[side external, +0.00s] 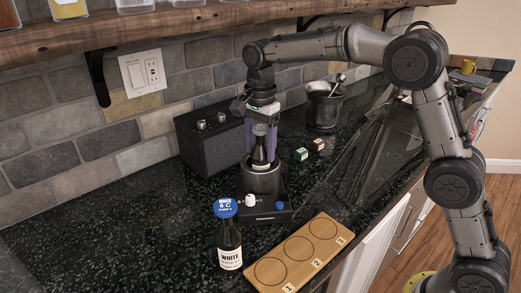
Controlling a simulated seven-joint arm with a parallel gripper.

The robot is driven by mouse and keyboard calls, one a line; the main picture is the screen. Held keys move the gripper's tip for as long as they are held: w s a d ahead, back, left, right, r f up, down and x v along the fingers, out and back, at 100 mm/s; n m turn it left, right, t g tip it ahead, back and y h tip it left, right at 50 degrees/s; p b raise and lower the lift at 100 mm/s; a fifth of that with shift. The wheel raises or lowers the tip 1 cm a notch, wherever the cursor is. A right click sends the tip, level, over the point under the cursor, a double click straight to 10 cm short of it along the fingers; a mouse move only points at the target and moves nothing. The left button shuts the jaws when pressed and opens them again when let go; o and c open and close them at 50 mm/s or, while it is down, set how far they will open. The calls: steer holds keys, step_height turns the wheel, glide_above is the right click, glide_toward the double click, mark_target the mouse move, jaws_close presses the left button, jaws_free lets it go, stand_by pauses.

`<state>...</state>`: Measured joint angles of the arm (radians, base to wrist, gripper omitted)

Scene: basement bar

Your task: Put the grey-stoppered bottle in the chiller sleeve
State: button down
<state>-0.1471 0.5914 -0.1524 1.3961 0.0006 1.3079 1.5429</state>
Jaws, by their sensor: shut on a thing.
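The grey-stoppered bottle (259,154) is dark and upright, with its grey top between the purple fingers of my gripper (261,140). My gripper points straight down and is shut on the bottle near its top. The chiller sleeve (263,183) is a dark upright cylinder on a black base with a white knob and a blue knob. The bottle is lined up over the sleeve's mouth, and its lower part is hidden there. I cannot tell how deep it sits or whether it touches the bottom.
A blue-capped bottle with a white label (229,246) stands in front of the sleeve. A wooden board (299,252) with three numbered circles lies to its right. A black box with knobs (207,148), a dark mortar (325,109) and two small blocks (301,154) stand behind.

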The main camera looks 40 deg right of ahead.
steer(key=shift+f, duration=0.4)
steer(key=shift+c, duration=0.3)
jaws_free()
steer(key=shift+f, duration=0.1)
